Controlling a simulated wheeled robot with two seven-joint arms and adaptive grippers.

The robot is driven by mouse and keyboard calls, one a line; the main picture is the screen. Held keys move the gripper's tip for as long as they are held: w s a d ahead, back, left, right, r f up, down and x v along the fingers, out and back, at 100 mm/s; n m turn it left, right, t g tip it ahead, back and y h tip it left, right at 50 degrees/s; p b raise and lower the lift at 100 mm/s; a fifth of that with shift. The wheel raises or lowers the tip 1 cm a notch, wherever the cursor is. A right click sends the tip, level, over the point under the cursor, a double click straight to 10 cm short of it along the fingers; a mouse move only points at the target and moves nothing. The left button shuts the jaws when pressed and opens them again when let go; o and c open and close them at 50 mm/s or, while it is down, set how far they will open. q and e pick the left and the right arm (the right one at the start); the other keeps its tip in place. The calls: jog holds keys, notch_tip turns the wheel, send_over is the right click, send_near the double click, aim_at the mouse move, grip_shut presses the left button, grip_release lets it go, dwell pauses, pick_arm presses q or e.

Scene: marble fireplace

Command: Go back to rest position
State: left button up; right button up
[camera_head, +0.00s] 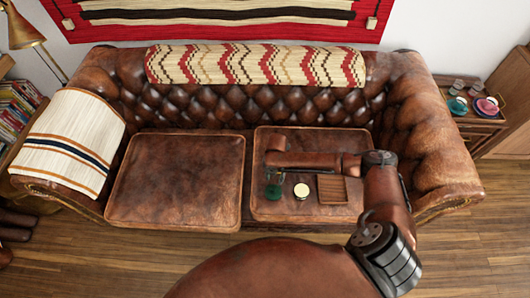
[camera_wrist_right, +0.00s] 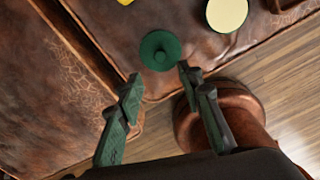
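My right arm reaches over the right seat cushion of the brown leather sofa (camera_head: 180,185). My right gripper (camera_head: 274,180) points down there; in the right wrist view the gripper (camera_wrist_right: 159,76) has its two greenish fingers spread apart with nothing held between them. A round dark green object (camera_wrist_right: 160,50) lies just beyond the fingertips, apart from them as far as I can tell. In the head view green shows at the gripper, but I cannot tell finger from object. My left gripper is not in view.
A cream-topped round item (camera_head: 301,191) and a brown wooden tray (camera_head: 332,190) lie on the right cushion. A yellow item (camera_wrist_right: 125,2) is cut off in the wrist view. A side table (camera_head: 482,113) with cups and plates stands right. The left cushion is clear.

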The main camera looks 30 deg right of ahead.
jog(key=s+a+m+t+y, duration=0.2)
jog(key=s+a+m+y, duration=0.1)
jog(key=s+a+m, duration=0.8)
jog(key=s+d+r+m+h, duration=0.2)
jog(key=s+d+r+m, duration=0.1)
jog(key=s+d+m, duration=0.5)
jog(key=s+d+r+m+h, duration=0.2)
jog(key=s+d+r+m, duration=0.2)
jog(key=s+d+m, duration=0.45)
jog(key=s+a+f+n+p, duration=0.1)
jog(key=s+a+f, duration=0.1)
jog(key=f, duration=1.2)
jog(key=s+a+f+n, duration=0.1)
jog(key=s+a+f, duration=0.15)
jog(key=f, duration=1.25)
jog(key=s+f, duration=0.7)
jog(key=s, duration=0.3)
jog(key=s+f+g+p, duration=0.1)
jog(key=s+f, duration=0.7)
jog(key=s, duration=0.1)
jog(key=shift+s+d+f+n+g+y, duration=0.15)
jog(key=shift+s+d+n+g+y, duration=0.15)
jog(key=shift+s+n+y, duration=0.15)
